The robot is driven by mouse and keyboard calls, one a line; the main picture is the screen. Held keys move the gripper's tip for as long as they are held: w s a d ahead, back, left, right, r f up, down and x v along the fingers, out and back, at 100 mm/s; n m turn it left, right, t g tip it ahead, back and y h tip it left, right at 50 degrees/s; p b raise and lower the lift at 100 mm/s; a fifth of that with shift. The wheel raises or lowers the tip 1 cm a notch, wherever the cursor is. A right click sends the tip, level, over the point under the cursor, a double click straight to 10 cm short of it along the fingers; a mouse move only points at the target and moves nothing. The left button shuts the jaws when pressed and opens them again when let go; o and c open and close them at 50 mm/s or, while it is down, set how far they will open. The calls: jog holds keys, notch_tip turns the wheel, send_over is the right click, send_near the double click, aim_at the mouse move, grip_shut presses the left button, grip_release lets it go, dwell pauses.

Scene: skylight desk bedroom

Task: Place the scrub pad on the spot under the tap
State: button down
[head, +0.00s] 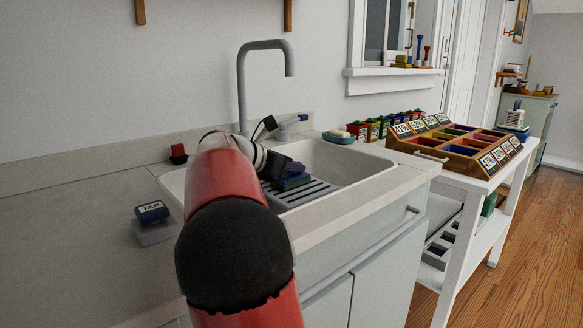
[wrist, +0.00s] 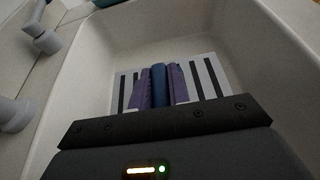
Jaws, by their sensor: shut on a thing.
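My gripper (head: 283,170) is over the sink basin, pointing down, shut on the pad. In the wrist view the blue pad (wrist: 160,86) sits between the two purple fingers of my gripper (wrist: 161,80), with the rack (wrist: 207,76) behind it. Whether the pad touches the rack cannot be told. The grey tap (head: 265,45) arches above the back of the sink. My arm hides part of the sink's left side.
The sink walls (head: 345,165) rise around my gripper. A blue "TAP" block (head: 151,212) stands on the left counter. A red-topped item (head: 178,153) stands by the wall. A teal soap dish (head: 338,137) sits on the far rim. A labelled sorting tray (head: 430,152) stands right.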

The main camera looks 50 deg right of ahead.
jog(key=shift+f, duration=0.1)
jog(key=c, duration=1.3)
grip_release()
jog(key=shift+r, duration=0.2)
jog(key=v, duration=1.2)
jog(key=shift+f+p, duration=0.1)
jog(key=shift+p, duration=0.2)
